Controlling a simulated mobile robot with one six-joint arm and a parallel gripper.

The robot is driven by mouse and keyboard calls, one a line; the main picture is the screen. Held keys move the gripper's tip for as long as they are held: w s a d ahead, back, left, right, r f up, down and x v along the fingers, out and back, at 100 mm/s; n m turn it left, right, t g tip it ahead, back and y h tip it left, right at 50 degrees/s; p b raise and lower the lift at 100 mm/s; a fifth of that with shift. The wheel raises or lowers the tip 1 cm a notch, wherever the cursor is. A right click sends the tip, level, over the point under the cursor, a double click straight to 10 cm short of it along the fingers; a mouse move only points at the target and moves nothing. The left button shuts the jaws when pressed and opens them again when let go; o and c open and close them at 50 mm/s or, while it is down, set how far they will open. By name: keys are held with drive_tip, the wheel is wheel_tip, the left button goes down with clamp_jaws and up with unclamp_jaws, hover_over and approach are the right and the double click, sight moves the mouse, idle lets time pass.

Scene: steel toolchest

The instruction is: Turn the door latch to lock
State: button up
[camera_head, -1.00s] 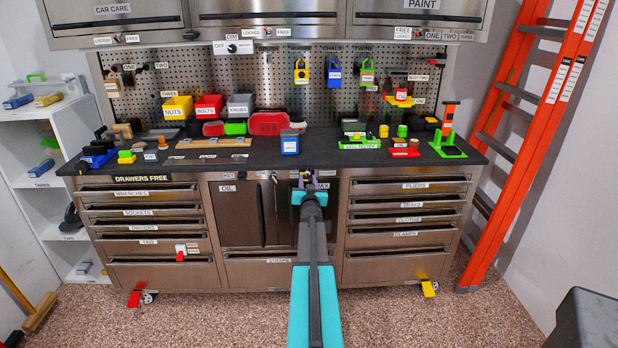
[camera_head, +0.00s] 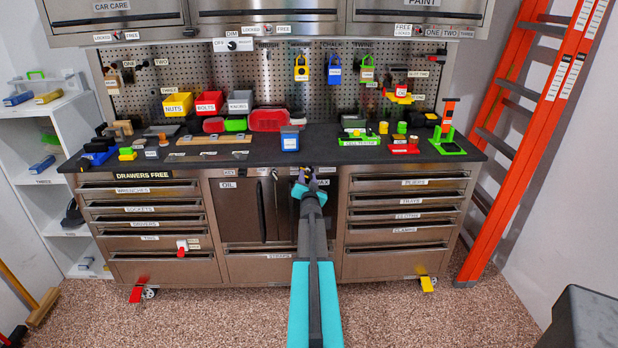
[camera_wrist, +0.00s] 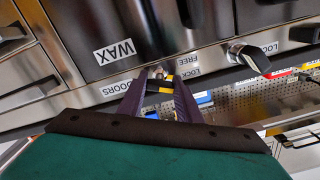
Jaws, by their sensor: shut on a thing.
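The door latch (camera_wrist: 158,71) shows as a small metallic piece between my fingertips in the wrist view, next to the DOORS, FREE and LOCKED labels. My gripper (camera_wrist: 160,80) has its two purple fingers closed on it; the fingers cover much of it, so its exact angle cannot be told. In the head view my gripper (camera_head: 306,174) is at the top of the middle doors, just under the worktop edge, and hides the latch. The dark door with the WAX label (camera_wrist: 120,54) is beside the fingers.
A vertical door handle (camera_head: 261,211) stands left of my arm. Another dark knob (camera_wrist: 250,56) shows at the right in the wrist view. The floor in front is clear.

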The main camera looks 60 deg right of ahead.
drive_tip(key=o, duration=1)
drive_tip(key=shift+a, duration=0.1)
drive_tip(key=shift+o, duration=0.2)
drive_tip(key=shift+s, duration=0.1)
drive_tip(key=b+v, duration=0.2)
drive_tip(key=v, duration=1.1)
drive_tip(key=shift+a+b, duration=0.3)
drive_tip(key=shift+b, duration=0.1)
drive_tip(key=shift+s, duration=0.15)
